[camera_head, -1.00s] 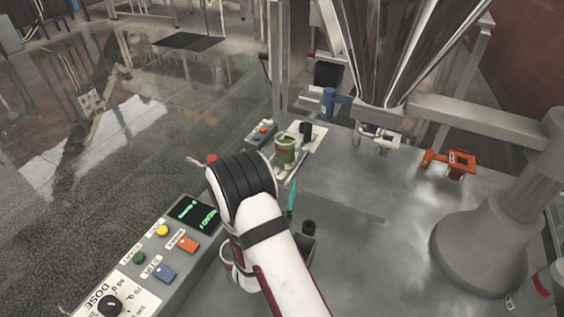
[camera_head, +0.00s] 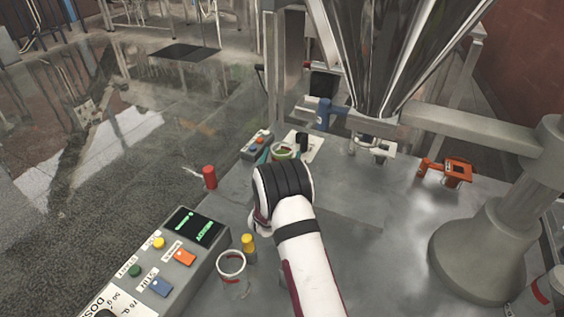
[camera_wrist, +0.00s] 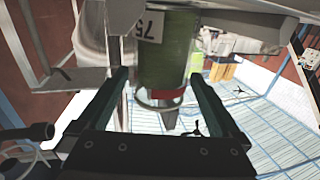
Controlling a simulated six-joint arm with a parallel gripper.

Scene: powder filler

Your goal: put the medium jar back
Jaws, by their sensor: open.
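A green jar (camera_wrist: 166,50) with a white label reading 75, which fits the medium jar, stands out in the wrist view. It lies between the two dark fingers of my gripper (camera_wrist: 160,78), which are apart with gaps showing on both sides. A red band shows at the jar's end nearest the gripper. In the head view the jar's rim (camera_head: 283,149) shows just beyond my wrist, which hides its lower part.
A white-rimmed jar (camera_head: 232,265) and a yellow-topped item (camera_head: 248,243) stand left of my arm, beside the control panel (camera_head: 165,268). A small button box (camera_head: 257,145) and black-topped item (camera_head: 302,142) are near the green jar. The steel hopper (camera_head: 375,50) hangs right.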

